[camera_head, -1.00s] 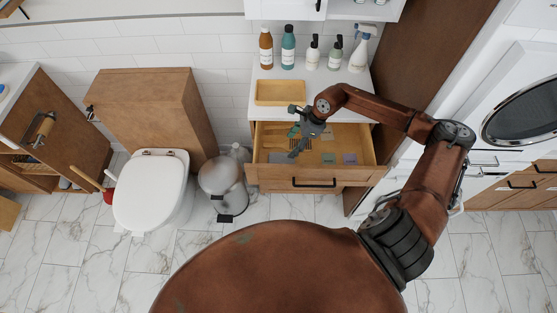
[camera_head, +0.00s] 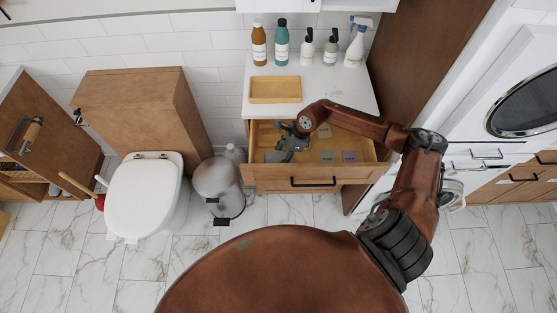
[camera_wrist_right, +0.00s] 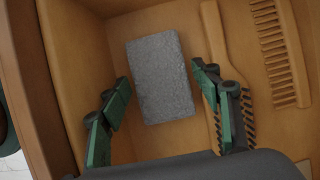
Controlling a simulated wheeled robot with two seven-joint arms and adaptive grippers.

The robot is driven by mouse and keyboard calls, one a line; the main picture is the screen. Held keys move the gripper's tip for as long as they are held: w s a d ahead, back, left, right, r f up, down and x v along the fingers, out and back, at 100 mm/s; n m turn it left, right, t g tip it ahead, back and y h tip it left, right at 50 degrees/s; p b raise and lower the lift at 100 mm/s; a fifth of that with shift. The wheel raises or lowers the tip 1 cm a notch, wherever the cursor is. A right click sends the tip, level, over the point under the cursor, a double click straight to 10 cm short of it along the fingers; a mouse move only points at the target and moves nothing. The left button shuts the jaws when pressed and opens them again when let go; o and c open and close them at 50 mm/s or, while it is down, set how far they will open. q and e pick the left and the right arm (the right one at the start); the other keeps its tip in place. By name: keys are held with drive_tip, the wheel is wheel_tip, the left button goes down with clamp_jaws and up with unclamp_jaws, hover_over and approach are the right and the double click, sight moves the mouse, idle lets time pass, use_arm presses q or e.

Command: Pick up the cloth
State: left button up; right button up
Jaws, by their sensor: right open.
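A grey rectangular cloth (camera_wrist_right: 160,78) lies flat on the wooden bottom of the open drawer (camera_head: 345,172). My right gripper (camera_wrist_right: 163,80) is open and empty, with one finger on each side of the cloth in the wrist view. The fingers look apart from the cloth; the exact height above it is hard to tell. In the head view my right gripper (camera_head: 280,153) reaches into the left part of the drawer, and the cloth is mostly hidden by it. My left gripper is not in view.
A brush (camera_wrist_right: 217,50) and a wooden comb (camera_wrist_right: 277,45) lie right of the cloth, the brush close to the right finger. A wooden tray (camera_head: 275,101) and several bottles stand on the counter above.

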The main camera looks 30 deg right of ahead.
drive_tip(key=shift+a+f, duration=0.15)
drive_tip(key=shift+f, duration=0.1)
drive_tip(key=shift+f, duration=0.3)
drive_tip(key=shift+c, duration=0.7)
drive_tip(key=c, duration=0.8)
